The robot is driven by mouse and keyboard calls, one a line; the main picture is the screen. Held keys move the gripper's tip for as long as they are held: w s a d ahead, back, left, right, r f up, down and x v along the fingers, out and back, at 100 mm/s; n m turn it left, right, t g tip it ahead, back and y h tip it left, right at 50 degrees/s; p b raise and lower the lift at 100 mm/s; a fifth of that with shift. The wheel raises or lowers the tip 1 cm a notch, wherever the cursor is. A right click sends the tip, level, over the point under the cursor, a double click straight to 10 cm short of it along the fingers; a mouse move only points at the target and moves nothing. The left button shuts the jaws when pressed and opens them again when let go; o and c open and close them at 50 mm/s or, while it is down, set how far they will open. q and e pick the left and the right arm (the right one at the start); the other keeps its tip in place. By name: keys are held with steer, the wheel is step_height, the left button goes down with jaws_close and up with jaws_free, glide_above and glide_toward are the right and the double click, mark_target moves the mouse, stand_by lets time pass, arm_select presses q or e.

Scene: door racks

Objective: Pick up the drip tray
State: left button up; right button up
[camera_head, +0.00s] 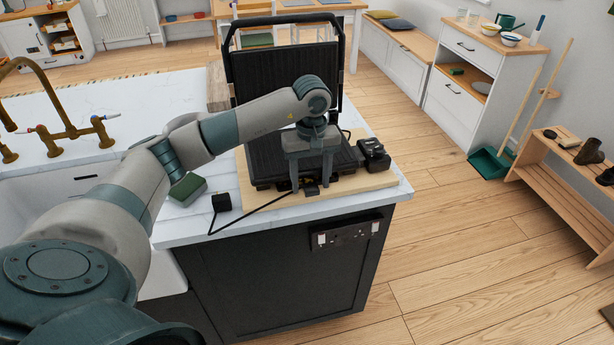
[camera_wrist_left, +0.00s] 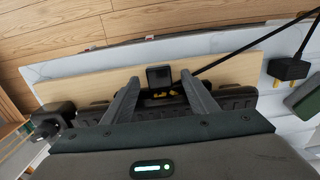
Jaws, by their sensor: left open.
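A small black box, which looks like the drip tray (camera_head: 312,189), sits at the front edge of the open contact grill (camera_head: 262,166). In the left wrist view the drip tray (camera_wrist_left: 159,76) shows between my left gripper's fingertips, with small yellow parts just below it. My left gripper (camera_head: 310,187) points down over the grill's front, fingers apart on either side of the tray. In the wrist view the gripper (camera_wrist_left: 160,80) shows gaps beside the tray. The fingers and wrist hide part of the lower grill plate. My right gripper is not in view.
The grill stands on a wooden board (camera_head: 362,182) on the marble counter (camera_head: 180,227). A black plug (camera_head: 221,202) with a cable and a green sponge (camera_head: 188,190) lie to the left. A black block (camera_head: 374,156) is at the right.

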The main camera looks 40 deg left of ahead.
arm_select(q)
steer(key=shift+f, duration=0.3)
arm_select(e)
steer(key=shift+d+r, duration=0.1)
arm_select(q)
steer(key=shift+c, duration=0.3)
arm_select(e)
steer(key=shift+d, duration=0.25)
arm_select(q)
steer(key=c, duration=1.1)
steer(key=shift+r, duration=0.1)
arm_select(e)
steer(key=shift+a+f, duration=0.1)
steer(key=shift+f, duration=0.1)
